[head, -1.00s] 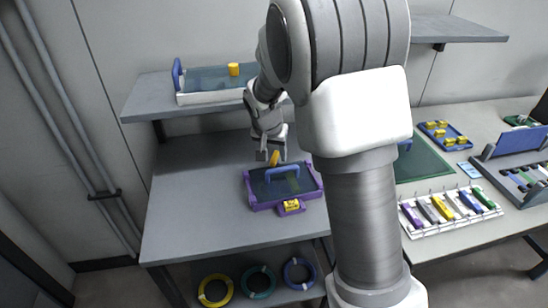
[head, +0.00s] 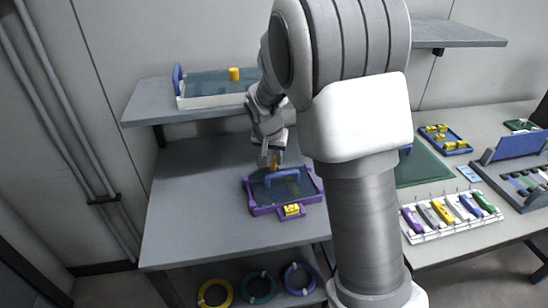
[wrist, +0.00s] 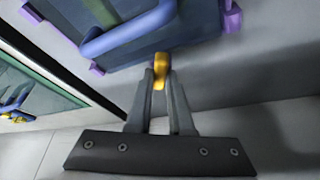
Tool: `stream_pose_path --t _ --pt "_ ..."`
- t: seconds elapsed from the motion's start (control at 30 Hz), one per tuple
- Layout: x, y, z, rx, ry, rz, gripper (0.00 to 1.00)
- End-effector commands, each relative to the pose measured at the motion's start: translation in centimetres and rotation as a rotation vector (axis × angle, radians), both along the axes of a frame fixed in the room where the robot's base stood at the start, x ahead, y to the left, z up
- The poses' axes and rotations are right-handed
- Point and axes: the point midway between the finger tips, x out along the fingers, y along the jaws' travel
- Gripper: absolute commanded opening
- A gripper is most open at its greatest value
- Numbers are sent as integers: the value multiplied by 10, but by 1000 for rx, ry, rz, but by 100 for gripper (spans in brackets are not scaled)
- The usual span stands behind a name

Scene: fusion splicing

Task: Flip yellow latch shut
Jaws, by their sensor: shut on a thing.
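A purple-rimmed case (head: 263,209) with a dark translucent lid and a blue arched handle (head: 282,174) sits on the grey bench. A yellow latch (head: 274,165) stands at its back edge; it also shows in the wrist view (wrist: 161,68). My gripper (head: 270,163) is at this back edge, reaching down from behind. In the wrist view my gripper (wrist: 160,80) has its fingertips on both sides of the yellow latch, shut on it. A second yellow piece (head: 292,210) sits on a purple tab at the case's front. The fingers partly hide the back latch.
A grey shelf (head: 148,109) above the bench carries a white tray (head: 215,101) with a yellow cylinder. Coloured cable coils (head: 258,287) lie below. The right bench holds a white rack (head: 450,222) of coloured pieces. The bench left of the case is clear.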

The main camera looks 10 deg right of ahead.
Motion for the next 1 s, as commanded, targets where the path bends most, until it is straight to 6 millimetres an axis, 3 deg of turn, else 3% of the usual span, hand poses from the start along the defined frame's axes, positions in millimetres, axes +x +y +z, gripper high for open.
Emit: stream_pose_path --t 0.7,1.0 --pt "-1 -4 2 2 1 429 0" --pt "-1 -3 0 0 1 526 0"
